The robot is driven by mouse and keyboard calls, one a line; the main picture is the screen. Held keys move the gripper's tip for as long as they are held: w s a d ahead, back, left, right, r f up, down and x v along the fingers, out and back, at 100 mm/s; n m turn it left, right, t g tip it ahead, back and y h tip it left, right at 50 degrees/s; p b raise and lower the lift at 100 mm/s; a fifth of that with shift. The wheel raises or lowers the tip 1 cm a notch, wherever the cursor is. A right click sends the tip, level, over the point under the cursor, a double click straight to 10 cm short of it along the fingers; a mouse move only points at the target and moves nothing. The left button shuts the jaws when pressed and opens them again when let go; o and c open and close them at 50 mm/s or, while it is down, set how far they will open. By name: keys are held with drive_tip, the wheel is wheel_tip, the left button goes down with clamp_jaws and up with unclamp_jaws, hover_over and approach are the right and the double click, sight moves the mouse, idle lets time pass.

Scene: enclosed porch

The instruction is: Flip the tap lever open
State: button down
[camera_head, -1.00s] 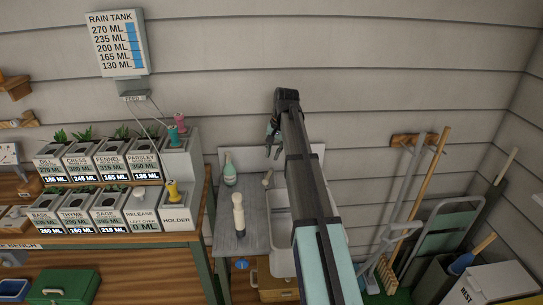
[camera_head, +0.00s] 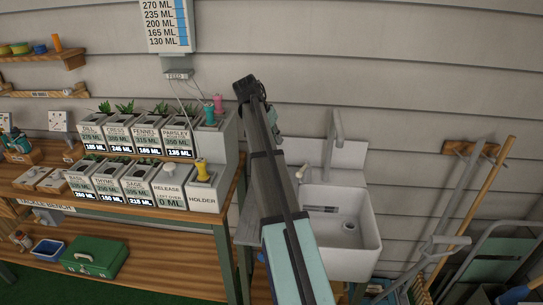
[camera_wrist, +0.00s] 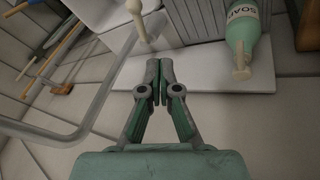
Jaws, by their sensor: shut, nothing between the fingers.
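The tap (camera_head: 335,142) is a grey pipe standing at the back of the white sink in the head view. A small cream knob on a stem, seemingly the tap lever (camera_head: 302,172), shows left of it, just right of my arm. In the wrist view the lever's pale stem and knob (camera_wrist: 141,22) are at the top, left of my fingertips and apart from them. The tap's curved spout (camera_wrist: 95,100) runs down the left side there. My gripper (camera_wrist: 159,78) is shut and empty. Its fingertips are not clear in the head view.
A green soap bottle (camera_wrist: 241,35) stands to the right of my fingers in the wrist view. The white sink (camera_head: 365,215) is right of my arm. The planter bench (camera_head: 215,205) is to the left. Tools lean at the far right.

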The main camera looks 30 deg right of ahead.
drive_tip(key=p, duration=0.2)
approach(303, 170)
drive_tip(key=w+d+f, duration=0.1)
drive_tip(key=w+f, duration=0.2)
drive_tip(key=f, duration=0.2)
drive_tip(key=shift+s+d+f+p, duration=0.65)
drive_tip(key=shift+s+d+f, duration=0.2)
drive_tip(key=shift+s, duration=0.2)
